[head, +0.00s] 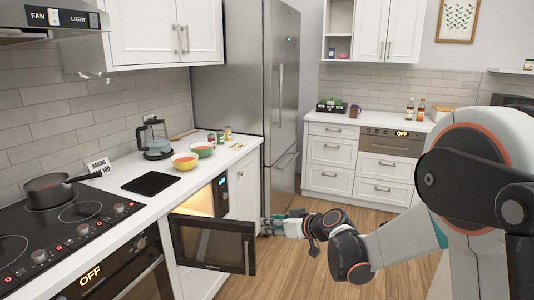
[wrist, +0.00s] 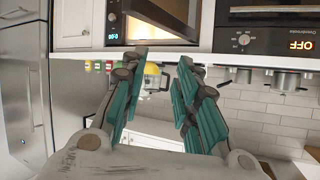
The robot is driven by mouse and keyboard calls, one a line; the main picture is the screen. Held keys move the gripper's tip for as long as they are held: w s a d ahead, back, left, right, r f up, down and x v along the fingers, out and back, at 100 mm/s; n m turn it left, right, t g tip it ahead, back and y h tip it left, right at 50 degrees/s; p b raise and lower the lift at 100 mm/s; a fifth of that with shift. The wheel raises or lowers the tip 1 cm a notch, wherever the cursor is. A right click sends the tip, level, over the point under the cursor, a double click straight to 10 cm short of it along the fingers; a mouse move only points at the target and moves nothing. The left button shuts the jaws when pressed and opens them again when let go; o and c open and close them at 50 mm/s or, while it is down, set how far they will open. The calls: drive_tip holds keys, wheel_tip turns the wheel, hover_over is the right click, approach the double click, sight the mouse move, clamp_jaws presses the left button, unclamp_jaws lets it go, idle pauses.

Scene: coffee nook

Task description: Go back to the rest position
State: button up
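My gripper (head: 270,222) is in front of the counter, near the free edge of the open microwave door (head: 212,243) in the head view. I cannot tell from there whether it touches the door. In the wrist view, which looks upside down, the two teal-padded fingers of my gripper (wrist: 158,68) are spread apart with nothing between them. The microwave's lit inside (wrist: 160,14) shows at the top of that view.
The counter holds a yellow bowl (head: 184,161), a green bowl (head: 202,150), a kettle (head: 155,138) and a black mat (head: 151,183). A pot (head: 47,190) stands on the cooktop. The fridge (head: 240,75) is behind. Wooden floor (head: 310,262) is open around my arm.

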drive_tip(key=s+d+r+m+g+h, duration=0.15)
drive_tip(key=s+d+r, duration=0.25)
drive_tip(key=s, duration=0.5)
drive_tip(key=s+d+r+m+h, duration=0.2)
drive_tip(key=s+d+r+h, duration=0.15)
drive_tip(key=s, duration=0.55)
drive_tip(key=s+d+f+m+h, duration=0.1)
drive_tip(key=s+d+h, duration=0.1)
drive_tip(key=s+d, duration=0.3)
drive_tip(key=s+d+f+m+h, duration=0.1)
drive_tip(key=s+d, duration=0.4)
drive_tip(key=s, duration=0.8)
drive_tip(key=shift+s+d+f+m+g+h, duration=0.15)
drive_tip(key=shift+s+d+m+g+h, duration=0.15)
drive_tip(key=shift+m+h, duration=0.3)
